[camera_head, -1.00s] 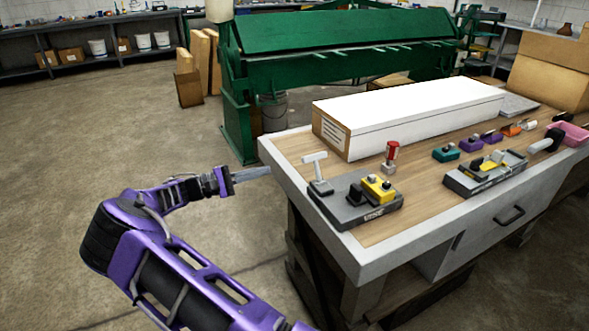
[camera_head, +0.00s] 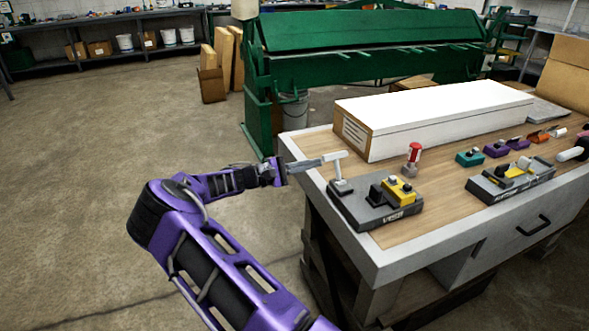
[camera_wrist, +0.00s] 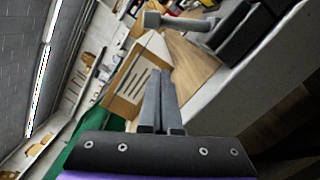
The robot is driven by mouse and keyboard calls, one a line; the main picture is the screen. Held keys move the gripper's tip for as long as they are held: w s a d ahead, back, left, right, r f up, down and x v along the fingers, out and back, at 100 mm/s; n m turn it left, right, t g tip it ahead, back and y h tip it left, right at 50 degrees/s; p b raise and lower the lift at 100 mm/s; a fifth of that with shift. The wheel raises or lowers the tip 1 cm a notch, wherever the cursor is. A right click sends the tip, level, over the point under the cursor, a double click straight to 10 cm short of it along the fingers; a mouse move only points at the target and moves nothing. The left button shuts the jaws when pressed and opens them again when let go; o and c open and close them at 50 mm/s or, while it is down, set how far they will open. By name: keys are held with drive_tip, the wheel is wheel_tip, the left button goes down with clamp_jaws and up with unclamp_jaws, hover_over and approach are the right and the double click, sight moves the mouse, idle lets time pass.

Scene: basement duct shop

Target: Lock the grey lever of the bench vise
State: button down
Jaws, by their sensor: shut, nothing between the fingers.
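The bench vise (camera_head: 372,212) is a dark grey block marked with lettering, with a yellow part (camera_head: 398,190) on top, at the bench's near left corner. Its light grey lever (camera_head: 341,175) stands upright at the vise's left end, with a crossbar on top. In the wrist view the lever (camera_wrist: 180,22) extends across the upper middle, beyond my fingertips. My gripper (camera_head: 318,161) is shut and empty, just left of the lever's crossbar. Its fingers (camera_wrist: 158,75) lie together in the wrist view. The head view does not clearly show whether they touch the lever.
The wooden bench top (camera_head: 400,235) has a pale edge. A long white box (camera_head: 440,118) lies behind the vise. A red-topped item (camera_head: 414,155) stands beside it, and a grey tray (camera_head: 510,180) lies to the right. Open floor (camera_head: 90,190) spreads to the left.

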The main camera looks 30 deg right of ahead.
sight(337, 170)
drive_tip(key=shift+s+d+r, duration=0.2)
drive_tip(key=shift+s+r, duration=0.15)
drive_tip(key=shift+s, duration=0.25)
drive_tip(key=shift+s+d+r, duration=0.25)
drive_tip(key=shift+s+r, duration=0.1)
drive_tip(key=shift+s, duration=0.3)
drive_tip(key=shift+s+d+r, duration=0.2)
drive_tip(key=shift+s+r, duration=0.15)
drive_tip(key=shift+s, duration=0.25)
